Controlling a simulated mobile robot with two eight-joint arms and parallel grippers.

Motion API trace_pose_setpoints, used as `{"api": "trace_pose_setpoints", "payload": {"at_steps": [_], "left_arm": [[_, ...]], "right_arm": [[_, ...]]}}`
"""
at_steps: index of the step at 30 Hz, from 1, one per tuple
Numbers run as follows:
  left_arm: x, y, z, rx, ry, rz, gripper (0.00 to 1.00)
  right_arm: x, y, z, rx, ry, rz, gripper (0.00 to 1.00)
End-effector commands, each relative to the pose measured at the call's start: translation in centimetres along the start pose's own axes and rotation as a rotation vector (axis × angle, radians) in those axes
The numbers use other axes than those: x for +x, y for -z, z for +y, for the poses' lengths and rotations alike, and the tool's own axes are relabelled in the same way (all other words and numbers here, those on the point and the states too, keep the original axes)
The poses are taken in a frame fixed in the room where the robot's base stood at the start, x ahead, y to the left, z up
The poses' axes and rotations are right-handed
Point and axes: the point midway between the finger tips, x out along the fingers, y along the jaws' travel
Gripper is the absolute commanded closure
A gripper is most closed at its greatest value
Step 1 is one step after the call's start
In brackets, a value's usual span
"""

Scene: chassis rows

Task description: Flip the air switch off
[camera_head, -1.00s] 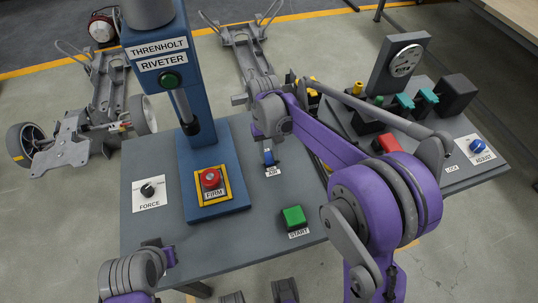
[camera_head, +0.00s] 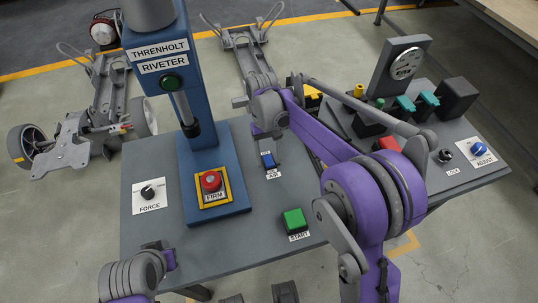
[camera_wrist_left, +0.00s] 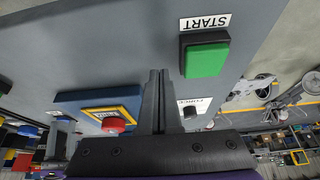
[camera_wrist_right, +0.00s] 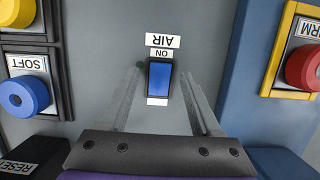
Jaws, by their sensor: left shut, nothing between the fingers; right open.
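The air switch (camera_head: 268,160) is a blue rocker on the grey bench top, right of the riveter column. In the right wrist view the blue rocker (camera_wrist_right: 159,78) sits beside an upside-down ON label (camera_wrist_right: 161,53) and an AIR label (camera_wrist_right: 163,40); the small plate on its other side is too hidden to read. My right gripper (camera_head: 265,136) is over the switch, open, with its fingers on either side of the rocker and nothing between them. Contact cannot be told.
A red FIRM button (camera_head: 211,181) and FORCE knob (camera_head: 148,191) are left of the switch; the green START button (camera_head: 294,220) is in front. In the right wrist view, a blue SOFT button (camera_wrist_right: 24,95) is close by. The riveter column (camera_head: 165,70) stands behind left.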

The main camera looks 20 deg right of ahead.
Motion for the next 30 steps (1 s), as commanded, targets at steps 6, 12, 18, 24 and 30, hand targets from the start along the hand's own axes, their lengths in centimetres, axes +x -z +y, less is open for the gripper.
{"api": "trace_pose_setpoints", "payload": {"at_steps": [6, 12, 18, 24, 30], "left_arm": [[-0.3, 0.2, 0.0, 0.000, 0.000, 0.001, 1.00], [-0.6, 0.4, 0.0, 0.000, 0.000, 0.002, 1.00], [-0.8, 0.6, 0.0, 0.000, 0.000, 0.003, 1.00], [-0.8, 0.6, 0.0, 0.000, 0.000, 0.003, 1.00], [-0.8, 0.6, 0.0, 0.000, 0.000, 0.003, 1.00]], "right_arm": [[-3.2, 0.0, 0.0, 0.000, 0.000, 0.000, 0.35], [-7.4, 0.0, 0.0, 0.000, 0.000, 0.000, 0.35], [-10.0, 0.0, 0.0, 0.000, 0.000, 0.000, 0.35], [-10.6, 0.0, 0.0, 0.000, 0.000, 0.000, 0.35], [-10.6, 0.0, 0.0, 0.000, 0.000, 0.000, 0.35]]}}
